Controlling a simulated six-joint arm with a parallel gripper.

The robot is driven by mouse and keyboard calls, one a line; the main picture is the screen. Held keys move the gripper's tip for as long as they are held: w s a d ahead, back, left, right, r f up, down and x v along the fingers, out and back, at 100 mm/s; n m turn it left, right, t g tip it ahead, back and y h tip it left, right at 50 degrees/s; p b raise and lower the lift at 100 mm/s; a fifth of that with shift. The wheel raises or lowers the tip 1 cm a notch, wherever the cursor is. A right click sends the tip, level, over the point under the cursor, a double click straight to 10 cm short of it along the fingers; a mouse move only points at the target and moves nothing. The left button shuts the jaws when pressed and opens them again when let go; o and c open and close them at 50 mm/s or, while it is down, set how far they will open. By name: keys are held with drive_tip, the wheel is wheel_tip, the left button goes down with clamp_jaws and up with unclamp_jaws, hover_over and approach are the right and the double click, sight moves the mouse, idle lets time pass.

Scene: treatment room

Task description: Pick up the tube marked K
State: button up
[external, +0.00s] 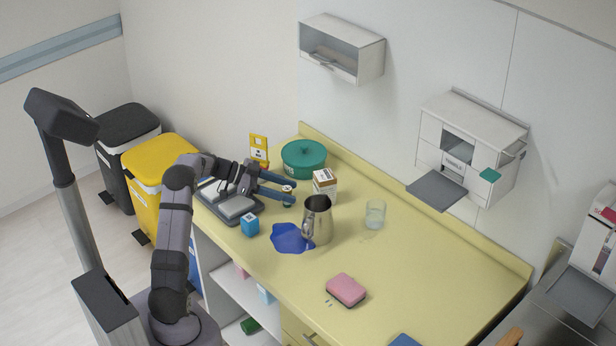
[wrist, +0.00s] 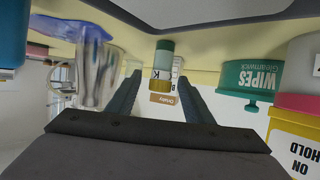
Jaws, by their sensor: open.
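The tube marked K (wrist: 161,66) shows in the wrist view with a teal end, a pale label band bearing a K, and an amber end. It also shows small in the external view (external: 287,189), upright on the yellow counter (external: 420,262). My gripper (external: 289,192) is open, its two blue fingers reaching across the counter on either side of the tube. In the wrist view the tube appears between the fingertips of my gripper (wrist: 160,82), with gaps on both sides. I cannot tell whether it lies fully within their reach.
A brown-and-white box (external: 325,186) stands just beyond the tube. A metal jug (external: 318,222) stands beside it, near a blue patch (external: 288,238). A teal wipes tub (external: 304,161), glass (external: 375,215) and blue cube (external: 250,224) are nearby. The right counter is mostly clear.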

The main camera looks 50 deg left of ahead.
drive_tip(key=shift+w+d+f, duration=0.15)
drive_tip(key=shift+w+d, duration=0.05)
drive_tip(key=shift+w, duration=0.05)
drive_tip(key=c, duration=1.1)
